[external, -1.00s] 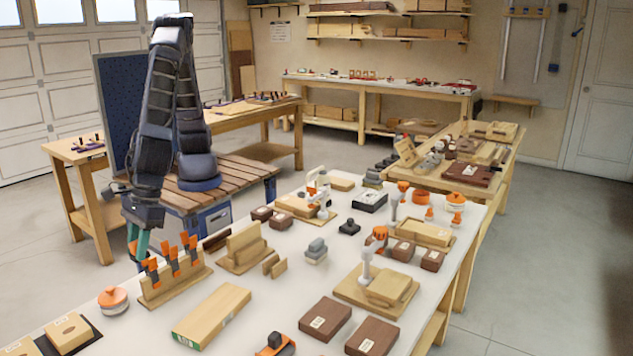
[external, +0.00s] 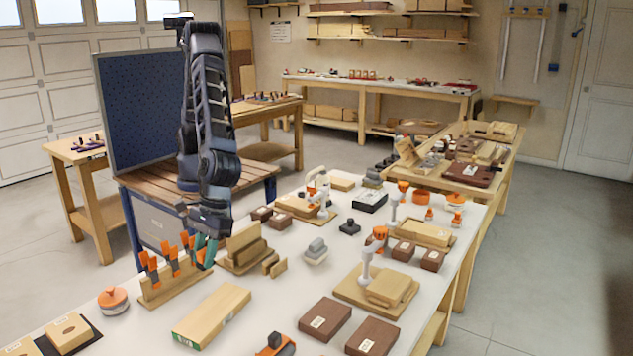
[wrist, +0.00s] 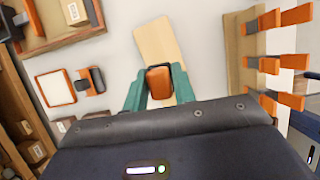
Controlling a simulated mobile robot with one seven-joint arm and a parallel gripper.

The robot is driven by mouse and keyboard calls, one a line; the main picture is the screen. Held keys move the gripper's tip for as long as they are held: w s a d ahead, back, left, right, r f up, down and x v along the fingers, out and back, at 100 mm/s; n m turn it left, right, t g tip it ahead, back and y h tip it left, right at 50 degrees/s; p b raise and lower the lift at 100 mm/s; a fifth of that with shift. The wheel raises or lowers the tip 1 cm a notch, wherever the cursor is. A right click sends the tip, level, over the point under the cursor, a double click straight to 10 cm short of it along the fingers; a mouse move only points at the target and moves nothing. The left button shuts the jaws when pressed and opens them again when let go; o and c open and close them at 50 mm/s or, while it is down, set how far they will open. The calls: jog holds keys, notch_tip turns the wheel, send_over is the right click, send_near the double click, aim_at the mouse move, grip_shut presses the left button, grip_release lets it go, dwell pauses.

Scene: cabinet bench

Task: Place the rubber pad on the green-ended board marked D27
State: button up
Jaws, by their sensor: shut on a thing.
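The long pale wooden board (external: 215,314) lies flat on the white bench, with a green end and a small label too small to read at its near left. In the wrist view, a pale board (wrist: 157,42) lies beyond my fingertips; no green shows there. My gripper (external: 204,254), with teal fingers, is above the bench, behind the board in the external view. In the wrist view my gripper (wrist: 159,92) is shut on a small orange-brown pad (wrist: 159,80) with a dark edge. I cannot tell its height above the bench.
A wooden rack (external: 175,290) with upright orange clamps stands close left of my gripper. Wooden blocks on a base (external: 243,250) stand to its right. An orange-topped round item (external: 113,299) and dark brown boxes (external: 325,319) flank the board.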

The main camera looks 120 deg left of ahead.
aim_at(209, 312)
notch_tip(209, 312, down, 13)
jog(key=shift+f, duration=0.1)
dwell(0.5)
jog(key=shift+f, duration=0.15)
jog(key=o, duration=1)
